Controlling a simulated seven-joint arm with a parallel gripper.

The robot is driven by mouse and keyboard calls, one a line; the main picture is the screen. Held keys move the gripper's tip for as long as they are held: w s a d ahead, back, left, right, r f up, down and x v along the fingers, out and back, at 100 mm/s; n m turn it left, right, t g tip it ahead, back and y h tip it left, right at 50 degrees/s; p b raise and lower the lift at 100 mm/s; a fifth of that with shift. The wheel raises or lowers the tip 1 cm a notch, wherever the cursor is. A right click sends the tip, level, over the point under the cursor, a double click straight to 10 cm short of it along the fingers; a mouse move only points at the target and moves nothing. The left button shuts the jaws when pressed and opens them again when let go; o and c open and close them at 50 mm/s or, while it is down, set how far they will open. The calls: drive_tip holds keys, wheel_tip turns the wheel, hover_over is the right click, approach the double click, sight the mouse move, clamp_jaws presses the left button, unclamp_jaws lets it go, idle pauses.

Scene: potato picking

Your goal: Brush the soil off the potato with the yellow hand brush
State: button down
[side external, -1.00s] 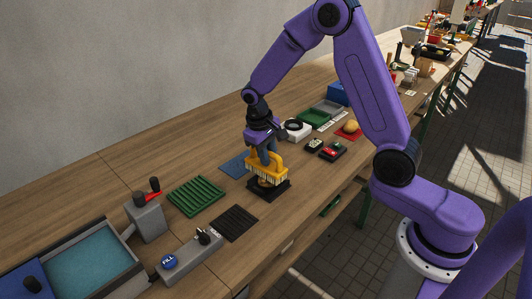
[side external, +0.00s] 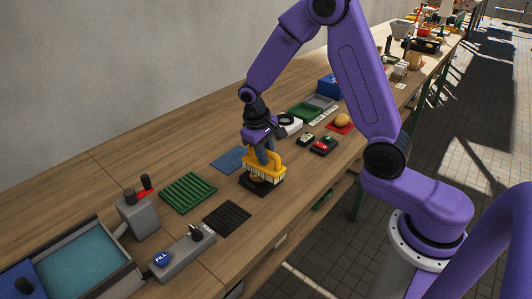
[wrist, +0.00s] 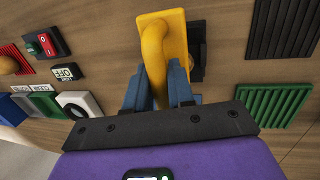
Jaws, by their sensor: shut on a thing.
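My gripper (side external: 263,149) is shut on the handle of the yellow hand brush (side external: 266,164). The brush is held bristles down over a black square stand (side external: 272,190). A dark rounded thing shows under the pale bristles, mostly hidden; I cannot tell whether it is the potato or whether the bristles touch it. In the wrist view the blue-grey fingers (wrist: 158,88) close around the yellow handle (wrist: 155,55), and the brush's block covers most of the black stand (wrist: 197,50). A tan, potato-like thing (side external: 342,120) lies on a red mat (side external: 333,126) farther along the bench.
A blue mat (side external: 228,160), green ribbed mat (side external: 188,192) and black ribbed mat (side external: 227,218) lie near the stand. A basin of water (side external: 85,262) and a grey box with levers (side external: 139,216) stand at left. Switch boxes (side external: 323,145) and trays (side external: 304,112) lie beyond the brush.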

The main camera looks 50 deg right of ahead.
drive_tip(key=shift+w, duration=0.7)
drive_tip(key=shift+w, duration=0.1)
drive_tip(key=shift+w, duration=0.85)
drive_tip(key=shift+s+f, duration=0.15)
drive_tip(key=shift+s, duration=1.95)
drive_tip(key=shift+w, duration=1.1)
drive_tip(key=shift+r, duration=0.2)
drive_tip(key=shift+s+d+v, duration=0.1)
drive_tip(key=shift+d+v, duration=0.1)
drive_tip(key=shift+v, duration=0.95)
drive_tip(key=shift+s+d+v, duration=0.1)
drive_tip(key=shift+d+v, duration=0.15)
drive_tip(key=shift+v, duration=0.9)
drive_tip(key=shift+s+d+v, duration=0.1)
drive_tip(key=shift+d+v, duration=0.1)
drive_tip(key=shift+v, duration=0.95)
